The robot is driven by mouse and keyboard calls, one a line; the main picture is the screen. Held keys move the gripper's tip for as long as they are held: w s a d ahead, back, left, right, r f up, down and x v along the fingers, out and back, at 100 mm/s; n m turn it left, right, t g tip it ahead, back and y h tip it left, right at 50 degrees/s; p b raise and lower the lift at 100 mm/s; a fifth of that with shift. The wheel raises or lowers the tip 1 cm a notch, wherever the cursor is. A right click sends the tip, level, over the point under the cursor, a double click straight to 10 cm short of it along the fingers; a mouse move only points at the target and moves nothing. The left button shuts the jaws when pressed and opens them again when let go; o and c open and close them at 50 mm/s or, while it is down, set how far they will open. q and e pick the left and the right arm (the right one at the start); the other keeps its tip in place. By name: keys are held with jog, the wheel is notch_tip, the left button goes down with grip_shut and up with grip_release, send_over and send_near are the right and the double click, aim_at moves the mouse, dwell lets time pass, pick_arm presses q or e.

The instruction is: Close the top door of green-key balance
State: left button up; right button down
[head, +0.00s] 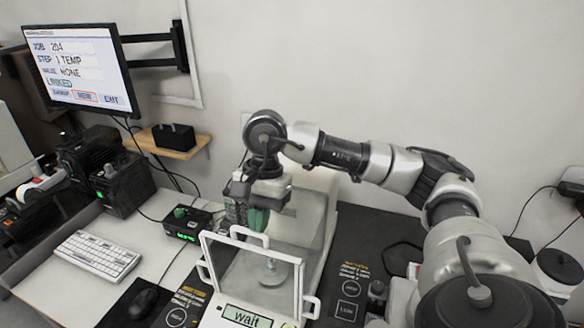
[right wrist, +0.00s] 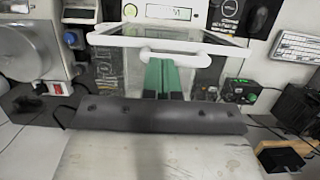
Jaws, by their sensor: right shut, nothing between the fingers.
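The balance (head: 291,317) stands at the bottom middle of the head view, with a clear draft shield and "wait" on its display (head: 246,317). A round pan (head: 270,278) shows inside. A white handle (head: 250,236) stands at the shield's top front edge; in the right wrist view a white handle (right wrist: 205,57) lies beside the fingers. My right gripper (head: 257,221), with green fingers, is shut and empty, pointing down close behind the handle. I cannot tell if it touches it, nor how far the top door is open. My left gripper is out of view.
A small black box with green digits (head: 187,224), a keyboard (head: 97,254) and a mouse (head: 143,303) lie to the left. Dark panels flank the balance. A monitor (head: 78,68) hangs at upper left. The wall is behind my right arm.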

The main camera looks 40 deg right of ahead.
jog(key=b+v, duration=0.1)
jog(key=v, duration=0.9)
jog(key=shift+r, duration=0.35)
jog(key=shift+d, duration=0.1)
